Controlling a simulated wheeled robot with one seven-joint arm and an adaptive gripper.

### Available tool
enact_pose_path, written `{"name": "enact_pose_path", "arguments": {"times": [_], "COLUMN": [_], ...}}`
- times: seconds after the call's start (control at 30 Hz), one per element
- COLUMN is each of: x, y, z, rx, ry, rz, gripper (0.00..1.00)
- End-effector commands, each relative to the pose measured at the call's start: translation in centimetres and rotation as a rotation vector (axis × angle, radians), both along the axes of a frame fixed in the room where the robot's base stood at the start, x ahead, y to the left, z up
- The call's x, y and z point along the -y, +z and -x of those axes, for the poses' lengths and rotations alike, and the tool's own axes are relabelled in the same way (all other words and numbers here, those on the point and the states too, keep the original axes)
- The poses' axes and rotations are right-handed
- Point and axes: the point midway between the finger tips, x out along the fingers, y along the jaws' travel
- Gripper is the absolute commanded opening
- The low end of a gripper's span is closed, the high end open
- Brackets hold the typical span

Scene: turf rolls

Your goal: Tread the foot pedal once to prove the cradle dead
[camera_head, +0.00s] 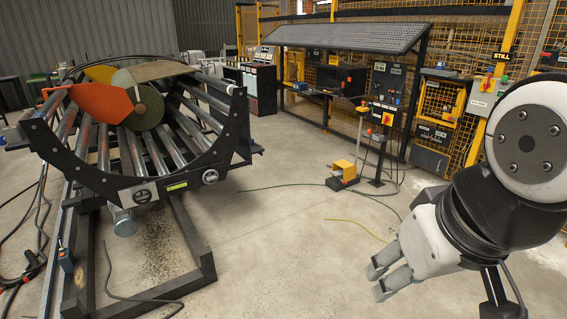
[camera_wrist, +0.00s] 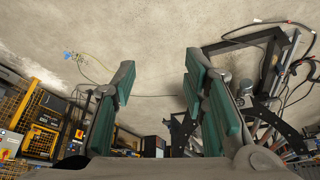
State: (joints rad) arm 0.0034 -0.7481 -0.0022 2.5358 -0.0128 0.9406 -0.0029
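The foot pedal (camera_head: 344,173) is a yellow hooded unit on a dark base, on the floor in the middle of the head view. The cradle (camera_head: 130,183) is a dark frame with long metal rollers at the left; a roll with a green spiral end (camera_head: 148,107) and an orange plate (camera_head: 98,100) are on it. My gripper (camera_head: 378,281) is above the floor in the right foreground, apart from the pedal. In the wrist view its green-padded fingers (camera_wrist: 158,78) stand apart with nothing between them. The cradle frame (camera_wrist: 268,105) shows at the right there; I cannot make out the pedal there.
A control post with a red-and-yellow switch (camera_head: 387,118) stands just right of the pedal. Behind are a slanted mesh-topped stand (camera_head: 345,38) and yellow fencing (camera_head: 455,50). Thin green and yellow hoses (camera_head: 355,224) cross the floor. The concrete between cradle and pedal is mostly clear.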

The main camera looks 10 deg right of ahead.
Motion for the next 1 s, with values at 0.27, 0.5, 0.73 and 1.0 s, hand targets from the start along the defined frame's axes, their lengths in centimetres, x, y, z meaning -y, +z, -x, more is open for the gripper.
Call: {"name": "enact_pose_path", "arguments": {"times": [0.27,0.5,0.73,1.0], "x": [0.00,0.00,0.00,0.00], "y": [0.00,0.00,0.00,0.00], "z": [0.00,0.00,0.00,0.00], "rx": [0.000,0.000,0.000,0.000], "ry": [0.000,0.000,0.000,0.000], "rz": [0.000,0.000,0.000,0.000], "gripper": [0.00,0.00,0.00,0.00]}}
